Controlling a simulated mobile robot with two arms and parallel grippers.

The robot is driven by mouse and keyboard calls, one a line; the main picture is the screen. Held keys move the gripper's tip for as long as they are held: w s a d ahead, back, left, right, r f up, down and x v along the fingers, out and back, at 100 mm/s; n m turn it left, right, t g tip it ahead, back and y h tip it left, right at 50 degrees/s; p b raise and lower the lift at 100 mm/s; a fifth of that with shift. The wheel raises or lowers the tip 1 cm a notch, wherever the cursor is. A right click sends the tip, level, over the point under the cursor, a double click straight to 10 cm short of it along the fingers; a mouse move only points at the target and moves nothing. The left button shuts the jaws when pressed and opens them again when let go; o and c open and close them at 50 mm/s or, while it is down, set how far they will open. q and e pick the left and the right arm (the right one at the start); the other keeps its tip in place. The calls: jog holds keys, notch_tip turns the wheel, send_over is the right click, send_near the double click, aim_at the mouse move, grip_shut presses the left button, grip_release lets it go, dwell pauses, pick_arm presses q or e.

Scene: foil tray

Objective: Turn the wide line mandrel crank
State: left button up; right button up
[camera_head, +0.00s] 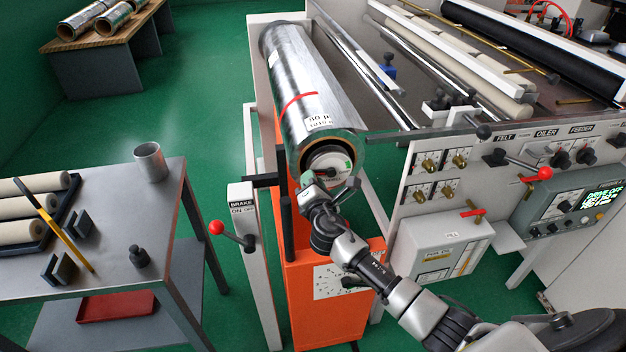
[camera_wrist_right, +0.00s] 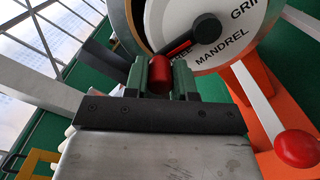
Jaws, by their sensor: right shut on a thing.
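The mandrel crank is a black arm (camera_wrist_right: 183,45) with a red knob (camera_wrist_right: 160,75), on a white round dial (camera_wrist_right: 235,50) lettered MANDREL and GRIP in the right wrist view. My right gripper (camera_wrist_right: 160,78) is shut on the red knob, which sits between its two green fingers. The crank arm runs from the knob up and right to its hub. In the head view my right gripper (camera_head: 314,192) is at the near end of the foil roll (camera_head: 300,85), partly hiding the dial (camera_head: 328,163). My left gripper is not in view.
A grey side table (camera_head: 110,225) is at left. The control panel (camera_head: 430,190) is at right.

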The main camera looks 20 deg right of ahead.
jog(key=shift+f, duration=0.25)
jog(key=o, duration=0.9)
jog(key=shift+r, duration=0.1)
jog(key=shift+o, duration=0.2)
jog(key=v, duration=1.1)
jog(key=shift+b, duration=0.45)
jog(key=shift+w+d, duration=0.1)
